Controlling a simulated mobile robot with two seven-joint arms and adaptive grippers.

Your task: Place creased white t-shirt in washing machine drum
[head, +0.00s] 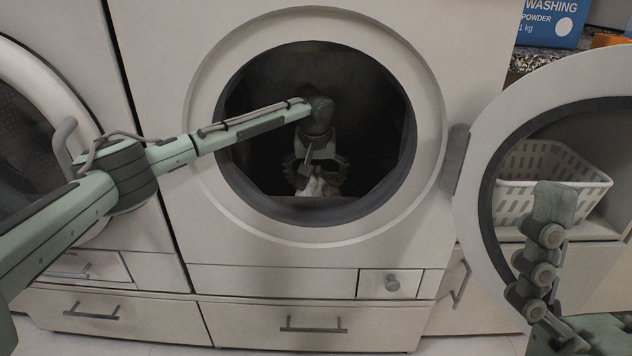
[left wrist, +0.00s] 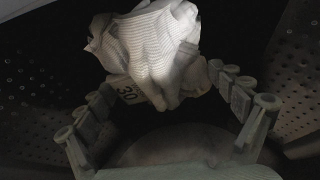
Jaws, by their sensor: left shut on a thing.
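The creased white t-shirt (left wrist: 155,45) is bunched up in the left wrist view, between the fingers of my left gripper (left wrist: 165,95). In the head view my left arm reaches through the round opening of the washing machine drum (head: 260,100). My left gripper (head: 315,165) points down inside the drum, shut on the t-shirt (head: 318,187), which shows as a small pale bundle at its fingertips near the drum's lower rim. Perforated drum walls flank the gripper in the left wrist view.
The washer's round door (head: 468,190) stands open to the right. Behind it is a white basket (head: 550,165) on a shelf. A blue washing powder box (head: 550,22) stands at upper right. Another machine with a closed round door (head: 40,75) is at left.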

